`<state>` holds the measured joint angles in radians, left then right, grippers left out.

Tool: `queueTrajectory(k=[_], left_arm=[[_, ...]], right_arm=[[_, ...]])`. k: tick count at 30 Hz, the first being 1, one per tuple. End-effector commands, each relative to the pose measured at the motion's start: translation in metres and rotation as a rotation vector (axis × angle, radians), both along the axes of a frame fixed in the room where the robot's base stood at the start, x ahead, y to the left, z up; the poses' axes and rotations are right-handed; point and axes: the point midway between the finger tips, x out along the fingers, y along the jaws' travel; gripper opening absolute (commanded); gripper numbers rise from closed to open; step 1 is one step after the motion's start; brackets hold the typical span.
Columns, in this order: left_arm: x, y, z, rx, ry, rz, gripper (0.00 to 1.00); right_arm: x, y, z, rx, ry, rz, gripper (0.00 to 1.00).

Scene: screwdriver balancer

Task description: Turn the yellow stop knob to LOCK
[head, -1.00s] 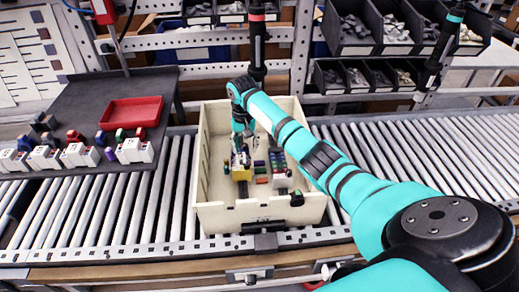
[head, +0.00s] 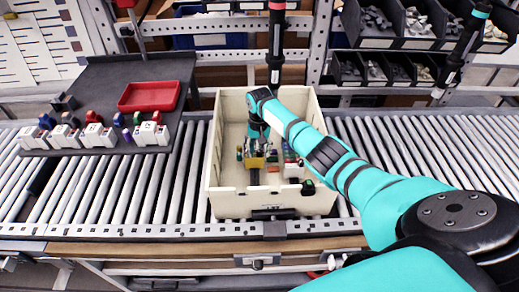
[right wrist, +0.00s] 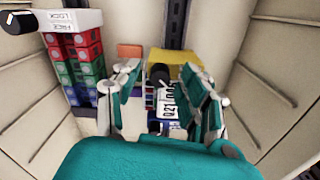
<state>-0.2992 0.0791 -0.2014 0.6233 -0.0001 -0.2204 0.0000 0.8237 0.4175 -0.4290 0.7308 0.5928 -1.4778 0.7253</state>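A yellow block (head: 255,162) stands inside the cream tray (head: 262,204). My right gripper (head: 257,146) points down over it. In the right wrist view the yellow block (right wrist: 183,62) is beyond the fingers of my right gripper (right wrist: 163,90). The fingers are apart, with a black knob (right wrist: 160,76) and a white lettered label (right wrist: 170,103) showing between them; I cannot tell whether they touch. Another black knob (right wrist: 20,22) sits at upper left beside an upside-down label (right wrist: 72,21) reading LOCK and FREE. It shows in the head view (head: 308,187) near the tray's front right. My left gripper is out of view.
Red, green and blue blocks (right wrist: 85,63) are stacked in a row beside the right gripper. A red tray (head: 150,96) and several white units (head: 98,136) lie on a dark shelf at left. A black tool (head: 275,45) hangs behind the tray. Rollers (head: 420,150) are clear at right.

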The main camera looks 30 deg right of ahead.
Motion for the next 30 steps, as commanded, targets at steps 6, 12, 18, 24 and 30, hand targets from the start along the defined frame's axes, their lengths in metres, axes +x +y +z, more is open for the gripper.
queueTrajectory(k=[6, 12, 18, 24, 30], left_arm=[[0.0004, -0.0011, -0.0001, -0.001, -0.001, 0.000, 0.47], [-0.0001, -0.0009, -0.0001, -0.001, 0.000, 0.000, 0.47], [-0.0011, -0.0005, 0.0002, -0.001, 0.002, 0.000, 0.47], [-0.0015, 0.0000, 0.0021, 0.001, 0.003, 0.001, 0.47], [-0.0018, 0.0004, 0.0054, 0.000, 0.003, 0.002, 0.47]], right_arm=[[0.0001, -0.0001, 0.0003, 0.000, 0.000, 0.000, 0.16], [0.0001, -0.0001, 0.0004, 0.000, 0.000, 0.000, 0.00], [0.0001, -0.0001, 0.0007, 0.000, 0.000, 0.010, 0.00], [0.0004, 0.0000, 0.0013, 0.001, -0.001, 0.072, 0.00], [0.0009, -0.0001, 0.0021, 0.000, -0.003, 0.209, 0.00]])
